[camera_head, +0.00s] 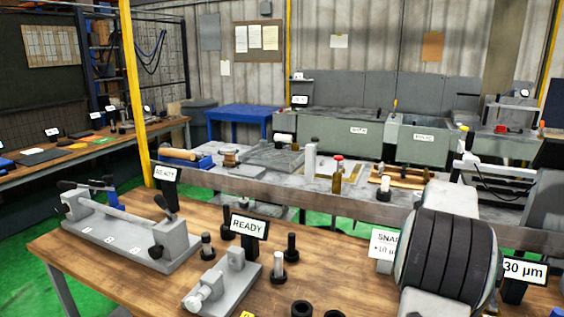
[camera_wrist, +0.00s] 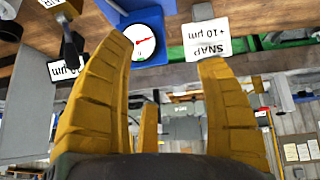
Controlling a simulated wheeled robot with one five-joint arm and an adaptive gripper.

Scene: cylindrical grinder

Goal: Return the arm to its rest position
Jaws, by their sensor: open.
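My gripper (camera_wrist: 165,53) shows in the wrist view, its yellow ribbed fingers spread wide with nothing between them. Past the fingertips, a round white dial gauge (camera_wrist: 143,42) with a red needle sits in a blue holder (camera_wrist: 155,14). A white sign reading "SNAP +10 µm" (camera_wrist: 207,40) is beyond the right finger. The wrist picture appears turned over, with the wooden bench along its top. My gripper does not show in the head view, so its height above the bench is hard to judge.
In the head view, the wooden bench (camera_head: 100,262) holds a grey fixture (camera_head: 130,240), a smaller fixture (camera_head: 222,284), "READY" signs (camera_head: 249,227) and several dark-based pins (camera_head: 278,268). The "SNAP" sign (camera_head: 384,245) stands at the right. A yellow post (camera_head: 132,95) rises behind. Green floor (camera_head: 40,262) is at the left.

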